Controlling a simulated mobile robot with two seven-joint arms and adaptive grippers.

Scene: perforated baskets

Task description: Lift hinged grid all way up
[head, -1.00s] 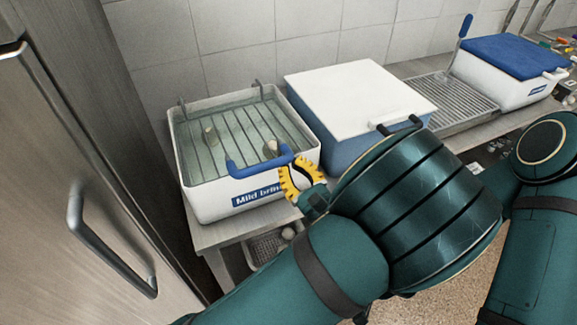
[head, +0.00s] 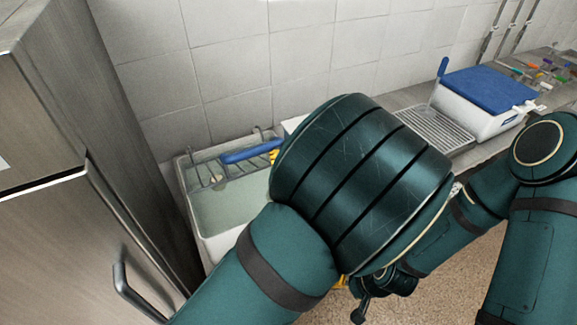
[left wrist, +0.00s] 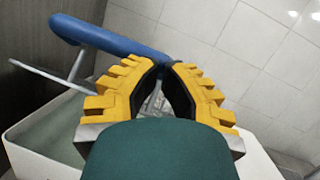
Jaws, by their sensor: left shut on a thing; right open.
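The hinged grid (head: 205,173) is raised at the back of the white bath (head: 217,248), tilted up with its blue handle (head: 243,154) well above the water. My left gripper (head: 274,154) is shut on the right part of the handle, mostly hidden behind my arm in the head view. In the left wrist view, its yellow fingers (left wrist: 165,75) close by the blue handle (left wrist: 105,38), and a thin metal rod of the grid runs below it. My right gripper (head: 375,292) is low, below my left arm, open and apart from the grid.
A tiled wall (head: 235,70) stands close behind the bath. A steel cabinet (head: 60,230) is at the left. My left arm hides most of the neighbouring box. A drain rack (head: 440,130) and a blue-lidded white box (head: 490,105) stand at the right.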

